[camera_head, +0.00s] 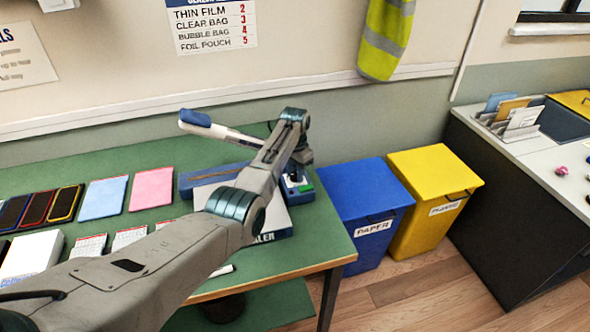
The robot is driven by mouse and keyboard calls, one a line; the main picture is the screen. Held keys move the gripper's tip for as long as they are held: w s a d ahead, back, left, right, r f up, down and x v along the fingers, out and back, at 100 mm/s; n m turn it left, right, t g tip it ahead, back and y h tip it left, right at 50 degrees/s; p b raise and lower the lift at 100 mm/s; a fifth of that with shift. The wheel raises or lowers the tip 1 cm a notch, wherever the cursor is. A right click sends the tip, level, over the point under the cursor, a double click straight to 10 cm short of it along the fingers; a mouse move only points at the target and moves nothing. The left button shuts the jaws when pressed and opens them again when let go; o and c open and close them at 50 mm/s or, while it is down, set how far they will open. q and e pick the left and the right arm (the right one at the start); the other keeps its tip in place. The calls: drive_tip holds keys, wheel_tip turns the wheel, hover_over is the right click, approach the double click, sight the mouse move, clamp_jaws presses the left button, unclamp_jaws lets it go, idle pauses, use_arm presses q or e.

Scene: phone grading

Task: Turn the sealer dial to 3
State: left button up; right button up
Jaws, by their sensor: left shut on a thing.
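The blue and white sealer stands at the right end of the green table, with its blue body (212,174) partly behind my arm. Its white lever (225,134) with a blue end is raised. My left arm reaches across it, and my left gripper (298,172) points down at the sealer's right end, shut on the dial there. The fingers cover the dial, so its setting cannot be read. My right gripper is not in view.
A wall chart (212,25) lists clear bag as 3. Phones (38,207), a blue pad (103,198) and a pink pad (152,188) lie on the table (255,262). Blue (365,205) and yellow (432,180) bins stand right of it.

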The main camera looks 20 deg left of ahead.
sight(295, 174)
use_arm(q)
drive_tip(key=m+p, duration=0.1)
drive_tip(key=m, duration=0.1)
drive_tip(key=m+p, duration=0.1)
drive_tip(key=m, duration=0.2)
drive_tip(key=shift+r+m, duration=0.2)
drive_tip(key=shift+m, duration=0.1)
drive_tip(key=m, duration=0.4)
drive_tip(key=shift+w+m+p, duration=0.1)
drive_tip(key=shift+m+p, duration=0.3)
drive_tip(key=o, duration=1)
drive_tip(key=shift+f, duration=0.1)
drive_tip(key=shift+c, duration=0.2)
drive_tip(key=shift+r, duration=0.55)
wheel_tip(295, 174, up, 10)
drive_tip(key=b, duration=0.2)
drive_tip(key=shift+f, duration=0.15)
